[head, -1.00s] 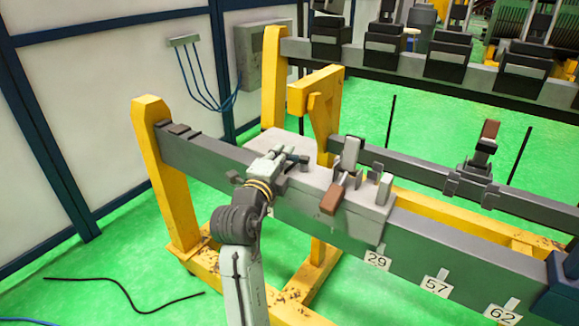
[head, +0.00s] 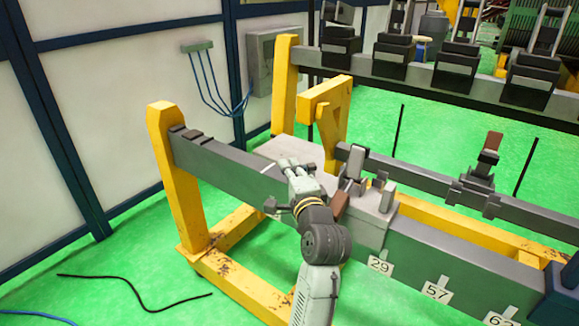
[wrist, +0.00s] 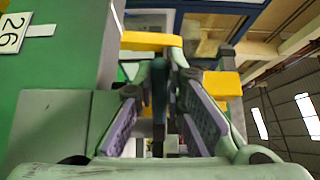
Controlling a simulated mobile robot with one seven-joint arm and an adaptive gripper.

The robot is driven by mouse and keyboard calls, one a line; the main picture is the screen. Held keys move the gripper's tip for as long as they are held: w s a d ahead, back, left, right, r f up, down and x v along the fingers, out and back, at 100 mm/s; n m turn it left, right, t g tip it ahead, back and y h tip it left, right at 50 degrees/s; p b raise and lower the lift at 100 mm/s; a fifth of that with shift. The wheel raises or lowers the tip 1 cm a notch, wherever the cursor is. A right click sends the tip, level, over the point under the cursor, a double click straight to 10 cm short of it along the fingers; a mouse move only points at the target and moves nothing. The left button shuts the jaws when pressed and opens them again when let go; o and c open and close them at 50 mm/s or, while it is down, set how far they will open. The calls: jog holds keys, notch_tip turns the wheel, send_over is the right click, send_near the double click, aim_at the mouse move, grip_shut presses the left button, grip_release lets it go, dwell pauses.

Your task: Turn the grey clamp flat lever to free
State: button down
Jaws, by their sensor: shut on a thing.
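My gripper (head: 288,168) is over the grey beam at the left end of the light grey clamp block (head: 374,226). In the wrist view its two purple-padded fingers (wrist: 160,92) are closed around a thin dark upright bar (wrist: 158,82), which looks like the flat lever. In the head view my gripper and wrist hide the lever, so its angle cannot be told there. Another clamp with a brown-tipped handle (head: 340,205) and an upright grey arm (head: 355,163) stands just right of my wrist.
The long grey beam (head: 440,262) carries number tags such as 29 (head: 380,266). A yellow post (head: 175,170) stands at its left end. A yellow bracket (head: 325,97) rises behind the gripper. A second beam with a clamp (head: 480,170) runs behind.

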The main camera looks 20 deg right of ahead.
jog(key=shift+s+y, duration=0.1)
jog(key=shift+y, duration=0.3)
jog(key=c, duration=1.6)
grip_release()
jog(key=shift+c, duration=0.2)
jog(key=shift+f+h, duration=0.1)
jog(key=shift+h, duration=0.3)
